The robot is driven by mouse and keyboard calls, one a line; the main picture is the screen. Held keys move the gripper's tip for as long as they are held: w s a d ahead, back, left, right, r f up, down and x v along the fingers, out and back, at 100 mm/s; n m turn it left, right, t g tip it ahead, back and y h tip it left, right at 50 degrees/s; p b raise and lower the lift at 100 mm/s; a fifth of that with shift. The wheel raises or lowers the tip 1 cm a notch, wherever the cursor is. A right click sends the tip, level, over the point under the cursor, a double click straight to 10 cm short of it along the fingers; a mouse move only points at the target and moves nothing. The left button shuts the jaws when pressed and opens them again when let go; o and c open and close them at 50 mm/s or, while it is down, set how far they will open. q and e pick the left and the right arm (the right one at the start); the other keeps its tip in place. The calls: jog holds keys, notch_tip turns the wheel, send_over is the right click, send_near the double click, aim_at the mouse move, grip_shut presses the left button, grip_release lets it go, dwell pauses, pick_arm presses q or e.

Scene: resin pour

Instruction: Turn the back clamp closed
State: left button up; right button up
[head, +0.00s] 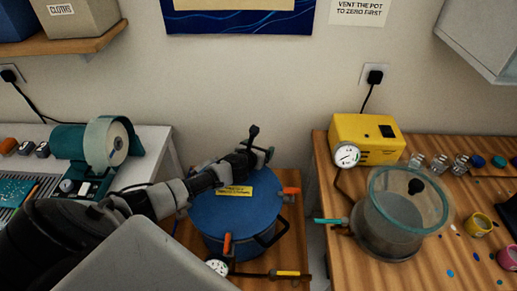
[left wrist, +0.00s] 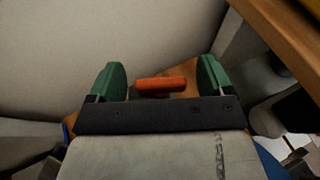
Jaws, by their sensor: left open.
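The pot's blue lid (head: 232,216) carries a yellow label. An orange clamp (head: 291,190) shows at its right edge and another orange clamp (head: 227,243) at its front edge. My left gripper (head: 258,145) is over the back edge of the lid, and the back clamp is hidden there in the head view. In the left wrist view, an orange clamp handle (left wrist: 160,86), apparently the back one, lies crosswise between the open green fingertips, with gaps on both sides. My right gripper is not in view.
A gauge (head: 217,267) is at the pot's front. A wooden table on the right holds a yellow pump (head: 367,138) and a glass-topped chamber (head: 403,215). A white bench (head: 154,145) with a green machine stands left. The wall is close behind the pot.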

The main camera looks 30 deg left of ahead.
pick_arm(q)
jog(key=c, duration=0.9)
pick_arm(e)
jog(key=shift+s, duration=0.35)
